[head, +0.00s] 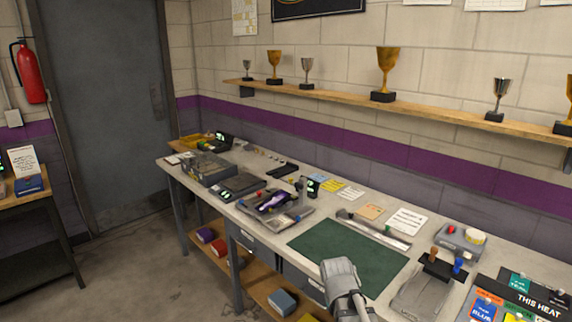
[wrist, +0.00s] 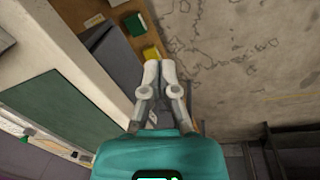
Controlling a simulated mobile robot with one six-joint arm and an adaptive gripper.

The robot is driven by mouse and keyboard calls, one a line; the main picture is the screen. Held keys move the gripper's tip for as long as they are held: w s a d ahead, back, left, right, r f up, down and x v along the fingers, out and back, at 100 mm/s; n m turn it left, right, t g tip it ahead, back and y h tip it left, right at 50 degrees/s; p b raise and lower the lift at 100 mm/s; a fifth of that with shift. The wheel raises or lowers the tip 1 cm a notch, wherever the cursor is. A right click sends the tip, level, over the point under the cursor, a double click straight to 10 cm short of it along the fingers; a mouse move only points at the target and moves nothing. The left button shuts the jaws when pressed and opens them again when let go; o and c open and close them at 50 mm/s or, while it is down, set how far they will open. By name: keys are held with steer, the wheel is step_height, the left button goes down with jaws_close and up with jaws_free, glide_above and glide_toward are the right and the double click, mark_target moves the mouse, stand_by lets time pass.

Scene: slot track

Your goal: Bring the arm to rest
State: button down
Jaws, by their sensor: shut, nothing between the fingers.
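My gripper (wrist: 159,68) shows in the wrist view with its two pale fingers together and nothing between them. It is over the floor and lower shelf beside the front edge of the workbench (wrist: 95,68). In the head view, a grey part of my arm shows at the bottom, in front of the green mat (head: 350,256). The fingertips cannot be made out there.
The workbench holds a car-like purple item (head: 273,202), grey boxes (head: 208,170), a tool stand (head: 437,268) and heat boards (head: 520,300). A shelf of trophies (head: 387,70) runs along the wall above. Bare floor (head: 150,265) lies in front of the bench.

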steer(key=s+m, duration=0.1)
steer(key=s+d+r+m+y+p, duration=0.1)
steer(key=s+m, duration=0.1)
steer(key=s+d+r+m, duration=0.1)
steer(key=m, duration=0.1)
steer(key=shift+s+g, duration=0.25)
steer(key=shift+g, duration=0.05)
stand_by(0.9)
